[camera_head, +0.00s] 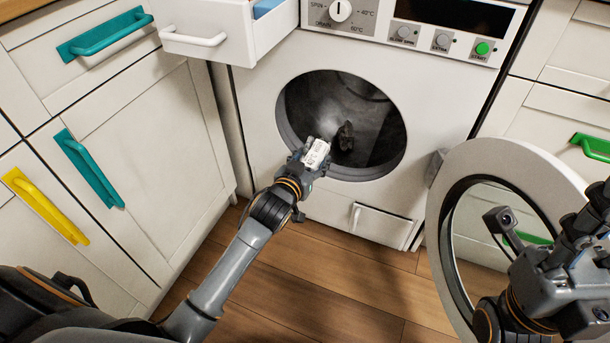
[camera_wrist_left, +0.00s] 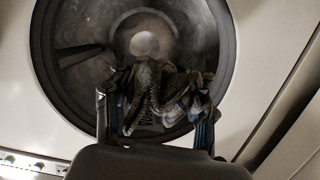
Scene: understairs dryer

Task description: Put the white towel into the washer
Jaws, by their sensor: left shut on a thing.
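The washer (camera_head: 265,95) has a round opening with a dark metal drum (camera_head: 375,115), which also shows in the left wrist view (camera_wrist_left: 90,30). My left gripper (camera_head: 328,147) is at the lower rim of the opening, pointing into the drum. In the left wrist view, it (camera_wrist_left: 155,120) is shut on a crumpled, dark patterned cloth (camera_wrist_left: 160,95) with blue and pale patches. In the head view only a small dark piece of the cloth (camera_head: 346,136) shows. It looks dark, not plain white. My right gripper (camera_head: 590,215) is at the right edge, partly cut off; its jaw opening is unclear.
The round washer door (camera_head: 520,158) stands open on the right, close to my right arm. The detergent drawer (camera_head: 235,30) is pulled out at the upper left. White cabinets (camera_head: 130,130) with coloured handles flank the washer. The wooden floor (camera_head: 310,280) in front is clear.

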